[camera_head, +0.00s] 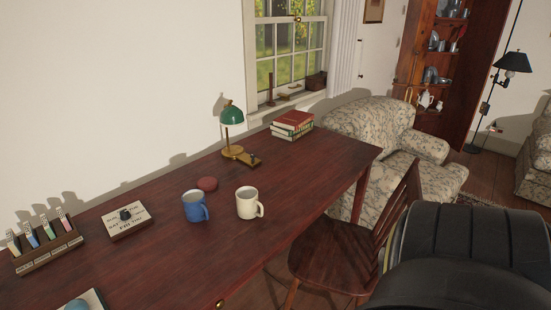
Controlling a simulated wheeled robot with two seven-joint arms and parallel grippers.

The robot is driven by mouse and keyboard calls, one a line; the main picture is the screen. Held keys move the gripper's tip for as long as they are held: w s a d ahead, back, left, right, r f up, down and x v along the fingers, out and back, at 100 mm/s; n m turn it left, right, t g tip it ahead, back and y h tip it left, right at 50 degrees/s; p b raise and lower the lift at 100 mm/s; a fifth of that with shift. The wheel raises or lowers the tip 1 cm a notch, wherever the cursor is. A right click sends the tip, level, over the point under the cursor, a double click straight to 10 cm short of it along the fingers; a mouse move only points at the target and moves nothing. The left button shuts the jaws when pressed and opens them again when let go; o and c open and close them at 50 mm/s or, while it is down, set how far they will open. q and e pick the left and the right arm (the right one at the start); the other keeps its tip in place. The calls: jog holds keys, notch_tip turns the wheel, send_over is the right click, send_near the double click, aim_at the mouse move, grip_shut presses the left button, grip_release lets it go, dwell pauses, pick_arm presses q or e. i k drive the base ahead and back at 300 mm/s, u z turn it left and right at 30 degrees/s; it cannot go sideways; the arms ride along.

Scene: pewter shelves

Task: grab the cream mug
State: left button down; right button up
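A cream mug (246,203) stands upright on the dark red-brown wooden desk (290,185), near the middle of its front side. Its handle points to the right. A blue mug (194,206) stands upright just to its left, with a small gap between them. Neither of my grippers shows in the head view. The large black rounded shape at the lower right looks like part of my own body, and no fingers show on it.
A green lamp (232,117) and stacked books (292,125) stand farther back. A wooden chair (335,252) stands at the desk's right side.

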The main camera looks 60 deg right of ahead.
aim_at(248, 203)
jog(key=z, duration=2.9)
jog(key=k, duration=0.9)
jog(key=u, duration=1)
jog(key=i, duration=0.95)
